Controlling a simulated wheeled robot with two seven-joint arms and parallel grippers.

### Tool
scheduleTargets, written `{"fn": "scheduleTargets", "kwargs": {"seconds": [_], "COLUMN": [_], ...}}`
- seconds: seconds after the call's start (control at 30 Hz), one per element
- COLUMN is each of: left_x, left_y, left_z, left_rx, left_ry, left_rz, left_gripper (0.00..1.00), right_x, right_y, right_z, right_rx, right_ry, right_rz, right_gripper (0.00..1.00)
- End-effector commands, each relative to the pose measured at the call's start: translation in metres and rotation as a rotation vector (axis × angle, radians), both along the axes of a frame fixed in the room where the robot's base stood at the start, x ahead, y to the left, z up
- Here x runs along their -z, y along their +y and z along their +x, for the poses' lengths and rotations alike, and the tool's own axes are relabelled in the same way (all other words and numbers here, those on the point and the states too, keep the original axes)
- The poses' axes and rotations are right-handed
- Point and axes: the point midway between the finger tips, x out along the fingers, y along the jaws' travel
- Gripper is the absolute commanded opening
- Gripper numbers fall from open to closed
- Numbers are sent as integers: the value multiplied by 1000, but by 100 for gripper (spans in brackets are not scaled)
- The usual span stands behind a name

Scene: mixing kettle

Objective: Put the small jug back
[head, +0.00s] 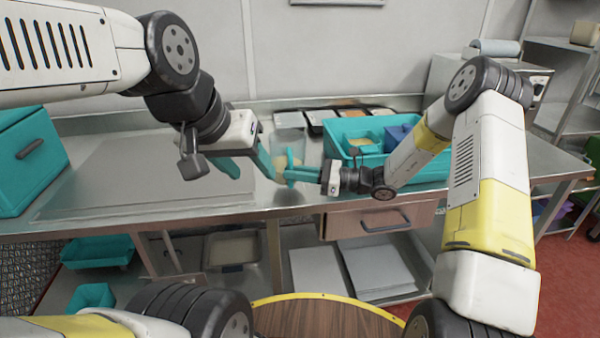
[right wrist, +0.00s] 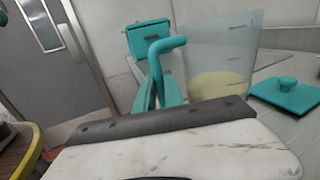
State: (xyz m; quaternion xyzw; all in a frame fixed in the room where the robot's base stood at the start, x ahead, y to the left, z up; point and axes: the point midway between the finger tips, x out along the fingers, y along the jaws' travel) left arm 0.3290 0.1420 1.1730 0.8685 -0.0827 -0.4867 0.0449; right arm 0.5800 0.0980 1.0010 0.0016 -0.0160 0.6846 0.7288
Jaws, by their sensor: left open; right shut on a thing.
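The small jug (head: 291,140) is a clear, see-through vessel with pale yellow contents, near the middle of the steel table in the head view. In the right wrist view the jug (right wrist: 225,50) stands large right of centre, the yellow contents low in it. My right gripper (head: 294,173), with teal fingers, is shut on the jug at its near side; a teal bent piece there looks like its handle. The exact grip is partly hidden. My left gripper (head: 246,164) is open and empty, just left of the jug. I cannot tell whether the jug touches the table.
A teal crate (head: 335,160) with a yellow-filled container and a blue item stands right of the jug. Several small trays (head: 318,118) line the back. A teal box (head: 30,160) stands far left. The table (head: 110,185) between is clear. A teal lid-like piece (right wrist: 290,97) shows in the wrist view.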

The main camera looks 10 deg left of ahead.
Motion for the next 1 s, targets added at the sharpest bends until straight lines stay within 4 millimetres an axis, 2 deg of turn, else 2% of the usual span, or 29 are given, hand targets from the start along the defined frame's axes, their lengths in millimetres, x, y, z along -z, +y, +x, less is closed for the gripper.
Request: {"fn": "scheduleTargets", "kwargs": {"seconds": [0.1, 0.33, 0.7, 0.73, 0.83, 1.0], "left_x": [0, 0, 0, 0, 0, 0], "left_y": [0, 0, 0, 0, 0, 0], "left_z": [0, 0, 0, 0, 0, 0], "left_rx": [0, 0, 0, 0, 0, 0], "left_ry": [0, 0, 0, 0, 0, 0], "left_rz": [0, 0, 0, 0, 0, 0], "left_gripper": [51, 51, 51, 51, 51, 51], "right_x": [0, 33, 37, 39, 38, 38], "right_y": [4, 4, 3, 3, 3, 3], "right_z": [9, 8, 8, 8, 8, 8], "right_rx": [-1, -1, 0, 1, 1, 0], "right_ry": [-5, -1, -2, 0, -1, -1], "right_rz": [3, 3, 3, 0, 0, 0], "right_gripper": [0, 0, 0, 15, 34, 35]}}
